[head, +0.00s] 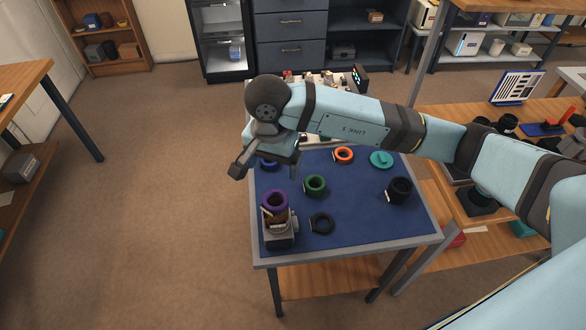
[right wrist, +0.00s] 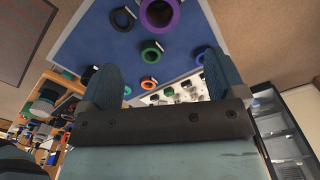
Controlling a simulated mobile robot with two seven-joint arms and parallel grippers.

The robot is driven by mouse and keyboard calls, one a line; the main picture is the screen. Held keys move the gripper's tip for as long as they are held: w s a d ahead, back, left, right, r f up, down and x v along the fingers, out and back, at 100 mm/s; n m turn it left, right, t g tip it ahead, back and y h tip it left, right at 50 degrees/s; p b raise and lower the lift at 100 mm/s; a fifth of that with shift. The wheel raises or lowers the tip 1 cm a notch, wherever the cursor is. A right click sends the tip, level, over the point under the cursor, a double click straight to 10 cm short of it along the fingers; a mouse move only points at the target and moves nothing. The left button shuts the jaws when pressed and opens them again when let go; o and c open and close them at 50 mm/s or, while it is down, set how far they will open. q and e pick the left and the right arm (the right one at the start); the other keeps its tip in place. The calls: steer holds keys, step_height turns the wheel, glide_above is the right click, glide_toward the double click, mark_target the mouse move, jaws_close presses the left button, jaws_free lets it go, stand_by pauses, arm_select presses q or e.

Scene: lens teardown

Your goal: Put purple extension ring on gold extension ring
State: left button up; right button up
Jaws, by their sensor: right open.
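The purple extension ring (head: 275,208) is on top of a stack at the front left of the blue mat. It looks upright, its opening facing up. Below it is a brownish-gold band (head: 278,217), probably the gold extension ring, above a grey camera-like body (head: 280,238). Whether the two rings are fully seated cannot be told. My right gripper (head: 264,170) is open and empty, above and behind the stack, apart from it. In the right wrist view the purple ring (right wrist: 158,30) lies beyond the open fingers (right wrist: 160,78). My left gripper is not in view.
On the blue mat (head: 360,220) are a green ring (head: 315,192), a black ring (head: 321,231), an orange ring (head: 343,160), a teal disc (head: 381,159), a black cylinder (head: 400,195) and a blue ring (head: 268,166) close to my right gripper. The front right of the mat is clear.

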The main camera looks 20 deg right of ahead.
steer(key=s+a+r+m+g+y, duration=0.1)
steer(key=s+a+m+g+y, duration=0.1)
steer(key=s+a+m+y, duration=0.5)
steer(key=s+a+r+m+g+y, duration=0.1)
steer(key=s+a+m+g+y, duration=0.25)
steer(key=a+y, duration=0.55)
steer(key=w+d+m+t+y, duration=0.2)
steer(key=d+m+t, duration=0.1)
steer(key=m+t, duration=0.65)
steer(key=w+d+m+t+y, duration=0.25)
steer(key=m+t, duration=0.45)
steer(key=m, duration=0.6)
steer(key=d+f+m+t+h, duration=0.65)
steer(key=f+m+h, duration=0.4)
steer(key=m, duration=0.45)
steer(key=s+d+f+m+g+h, duration=0.3)
steer(key=s+f+m, duration=0.3)
steer(key=f, duration=0.2)
steer(key=s+d+f+m+g+h, duration=0.3)
steer(key=s+d+f+m, duration=0.2)
steer(key=f, duration=0.3)
steer(key=shift+s+d+m+h, duration=0.3)
steer(key=shift+s+m, duration=0.05)
steer(key=shift+m, duration=0.35)
